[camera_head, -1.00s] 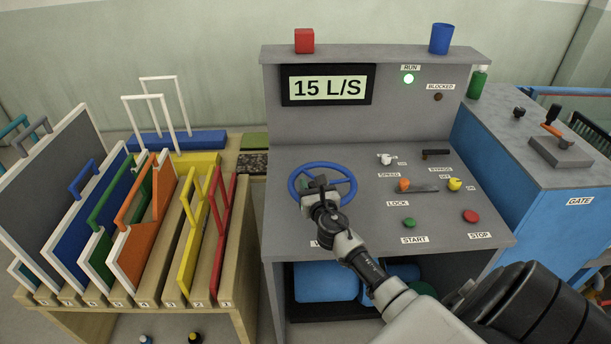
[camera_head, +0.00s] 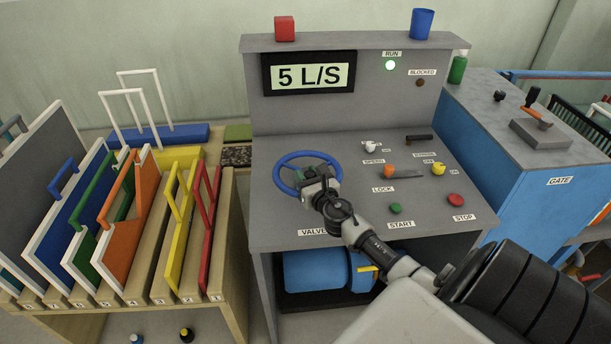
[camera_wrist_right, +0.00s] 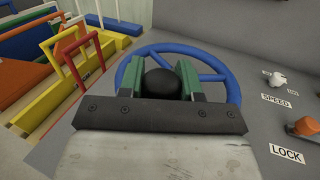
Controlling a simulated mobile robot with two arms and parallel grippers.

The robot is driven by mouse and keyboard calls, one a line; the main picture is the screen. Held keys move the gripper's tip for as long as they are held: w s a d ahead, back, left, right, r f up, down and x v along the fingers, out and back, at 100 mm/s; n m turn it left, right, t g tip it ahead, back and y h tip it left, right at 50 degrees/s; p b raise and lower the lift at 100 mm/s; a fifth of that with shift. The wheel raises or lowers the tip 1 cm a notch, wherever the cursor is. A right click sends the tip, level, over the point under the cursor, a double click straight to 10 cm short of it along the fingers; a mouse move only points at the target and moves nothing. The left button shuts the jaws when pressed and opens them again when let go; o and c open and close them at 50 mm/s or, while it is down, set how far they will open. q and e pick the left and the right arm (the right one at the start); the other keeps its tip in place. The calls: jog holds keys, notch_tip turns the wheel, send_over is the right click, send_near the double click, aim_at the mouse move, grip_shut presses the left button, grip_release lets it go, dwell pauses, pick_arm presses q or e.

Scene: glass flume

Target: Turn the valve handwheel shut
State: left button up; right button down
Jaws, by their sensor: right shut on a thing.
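The blue valve handwheel (camera_head: 282,162) sits on the left of the grey console's sloped panel, above the VALVE label. It also shows in the right wrist view (camera_wrist_right: 214,61). The display (camera_head: 308,74) reads 5 L/S. My left gripper is out of view.
The green RUN lamp (camera_head: 390,65) is lit; the BLOCKED lamp (camera_head: 420,83) is dark. Switches and the green START button (camera_head: 395,208) and red STOP button (camera_head: 456,200) lie right of the wheel. A wooden rack (camera_head: 236,255) of coloured gates stands left. A blue GATE cabinet (camera_head: 500,165) stands right.

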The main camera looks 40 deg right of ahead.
jog(key=shift+d, duration=0.2)
jog(key=c, duration=0.8)
grip_release()
jog(key=shift+d, duration=0.1)
jog(key=shift+s+a, duration=0.2)
jog(key=shift+s, duration=0.05)
jog(key=b+v, duration=0.1)
jog(key=v, duration=0.9)
jog(key=shift+s, duration=0.2)
